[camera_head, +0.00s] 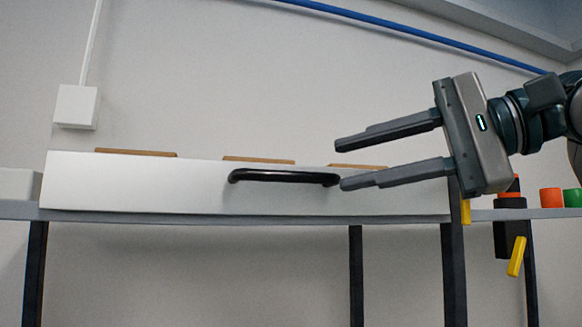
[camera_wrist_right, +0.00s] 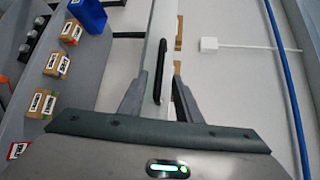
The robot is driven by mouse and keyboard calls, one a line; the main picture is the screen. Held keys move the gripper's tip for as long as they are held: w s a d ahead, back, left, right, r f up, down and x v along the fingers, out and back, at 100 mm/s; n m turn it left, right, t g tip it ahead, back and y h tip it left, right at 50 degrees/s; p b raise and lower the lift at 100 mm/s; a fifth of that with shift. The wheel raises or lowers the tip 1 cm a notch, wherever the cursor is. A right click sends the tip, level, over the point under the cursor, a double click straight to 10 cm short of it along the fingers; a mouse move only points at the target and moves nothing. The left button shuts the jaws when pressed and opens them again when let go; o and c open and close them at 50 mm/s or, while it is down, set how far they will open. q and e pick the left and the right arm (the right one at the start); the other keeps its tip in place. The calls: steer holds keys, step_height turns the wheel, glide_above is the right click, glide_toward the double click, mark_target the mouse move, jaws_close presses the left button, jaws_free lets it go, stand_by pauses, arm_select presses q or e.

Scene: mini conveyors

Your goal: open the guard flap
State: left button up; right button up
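The guard flap (camera_head: 140,185) is a long white panel standing along the front of the table, with a black bar handle (camera_head: 285,176) on its face. In the right wrist view the handle (camera_wrist_right: 161,70) shows ahead, near the gap between the fingers. My right gripper (camera_head: 340,164) is open and empty. Its lower fingertip lies by the right end of the handle in the head view; I cannot tell whether they touch. In the right wrist view the fingers (camera_wrist_right: 155,88) are spread apart. My left gripper is out of view.
Brown boxes (camera_head: 135,153) show above the flap's top edge. Labelled boxes (camera_wrist_right: 57,65) and a blue bin (camera_wrist_right: 88,14) stand on a grey surface in the right wrist view. Orange (camera_head: 550,197) and green (camera_head: 572,197) items sit at the right. A white wall box (camera_head: 76,107) hangs behind.

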mark_target(300, 174)
steer(key=p+x, duration=0.3)
steer(key=x, duration=0.5)
steer(key=shift+w+a, duration=0.1)
steer(key=shift+a, duration=0.15)
steer(key=shift+w+a+f, duration=0.1)
steer(key=shift+w+a, duration=0.2)
steer(key=shift+a, duration=0.25)
jaws_close()
